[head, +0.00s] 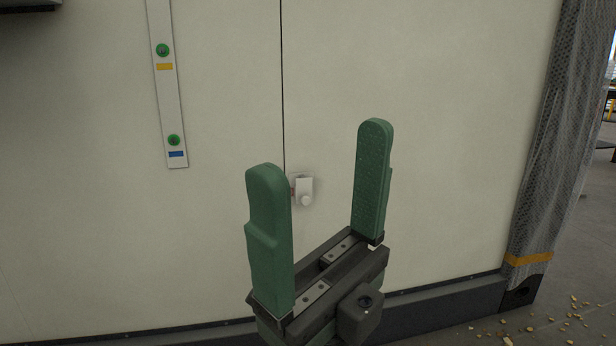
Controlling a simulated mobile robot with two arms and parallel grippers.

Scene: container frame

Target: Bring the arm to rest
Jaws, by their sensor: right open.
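My right gripper (321,148) shows in the lower middle of the head view. Its two green fingers stand wide apart and point upward in the picture, with nothing between them but the view of the wall behind. The small white latch or knob (305,190) on the pale wall shows between the fingers, beside the left finger. I cannot tell how far the fingers are from the wall. My left gripper is not in view.
The pale wall panel (440,120) has a dark vertical seam. A white strip (166,85) with green round marks hangs at the left. A grey mesh-covered post (552,130) stands at the right. Crumb-like bits (572,318) lie on the floor.

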